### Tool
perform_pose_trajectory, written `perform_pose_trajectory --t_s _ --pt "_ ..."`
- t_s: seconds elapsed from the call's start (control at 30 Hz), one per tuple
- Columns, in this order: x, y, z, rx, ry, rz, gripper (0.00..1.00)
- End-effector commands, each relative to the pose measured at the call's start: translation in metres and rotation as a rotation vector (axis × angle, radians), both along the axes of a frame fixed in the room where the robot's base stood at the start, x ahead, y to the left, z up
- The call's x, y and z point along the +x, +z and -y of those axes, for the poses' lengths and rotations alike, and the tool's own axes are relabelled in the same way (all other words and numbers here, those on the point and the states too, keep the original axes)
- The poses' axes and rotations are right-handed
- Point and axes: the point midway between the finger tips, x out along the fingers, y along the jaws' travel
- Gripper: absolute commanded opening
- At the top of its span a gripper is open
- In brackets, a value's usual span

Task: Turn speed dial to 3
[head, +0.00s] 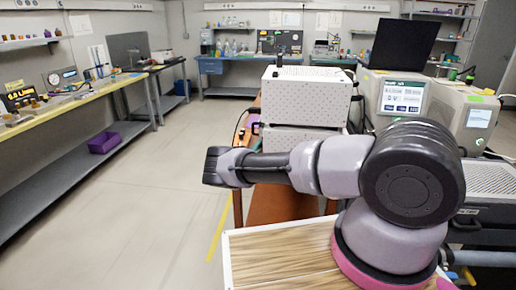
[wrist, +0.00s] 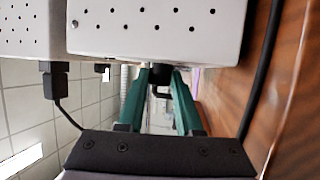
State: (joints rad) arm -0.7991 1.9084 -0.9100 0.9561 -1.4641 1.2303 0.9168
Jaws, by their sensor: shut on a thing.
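In the wrist view, my gripper (wrist: 160,78) has its two green fingers closed in on a small dark knob (wrist: 161,74), which appears to be the speed dial. The knob sits at the edge of a white perforated box (wrist: 155,42). The fingers cover the knob's sides, and no scale or number can be read. In the head view, the lower white box (head: 300,140) stands beyond my arm, under a second one. My arm reaches left in front of the boxes, and my fingers cannot be made out there.
The upper white box (head: 308,92) also shows in the wrist view (wrist: 28,35), with a black plug (wrist: 56,82) and cable. A brown wooden surface (wrist: 275,85) lies close by. Instruments with screens (head: 403,98) stand to the right. Open floor (head: 150,200) lies to the left.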

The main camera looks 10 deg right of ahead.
Motion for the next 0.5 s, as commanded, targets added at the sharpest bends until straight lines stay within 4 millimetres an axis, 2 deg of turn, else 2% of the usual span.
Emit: perform_pose_trajectory --t_s 0.5 --pt "-0.0003 -0.002 -0.001 -0.01 0.0 0.032 0.0"
